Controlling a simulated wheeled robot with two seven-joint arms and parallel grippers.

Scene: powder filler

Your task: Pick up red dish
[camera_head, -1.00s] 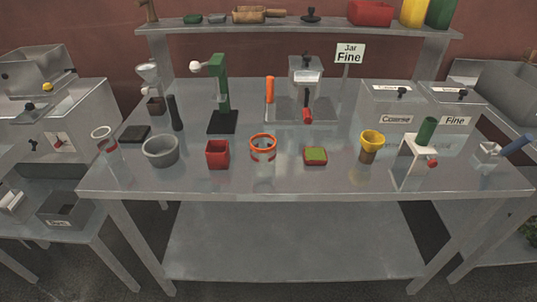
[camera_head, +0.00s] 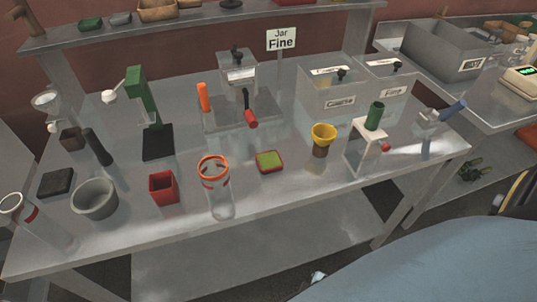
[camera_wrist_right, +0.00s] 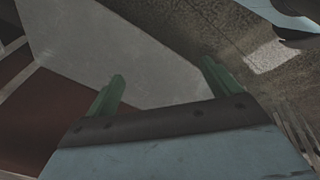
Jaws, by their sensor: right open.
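A small shallow square red dish (camera_head: 265,168) with a green filling lies on the metal table, right of the clear jar with an orange rim. A deeper square red cup (camera_head: 163,188) stands left of that jar. My right gripper (camera_wrist_right: 163,82) shows in the right wrist view, with its two green fingers apart and nothing between them. It is away from both red things, which the wrist view does not show. My left gripper is in neither view.
Near the dish stand the clear jar (camera_head: 219,196), a yellow funnel cup (camera_head: 323,134) and a white stand with a green tube (camera_head: 366,138). A grey bowl (camera_head: 94,201) is at left. The table front before the dish is clear. My pale blue body part fills the lower right.

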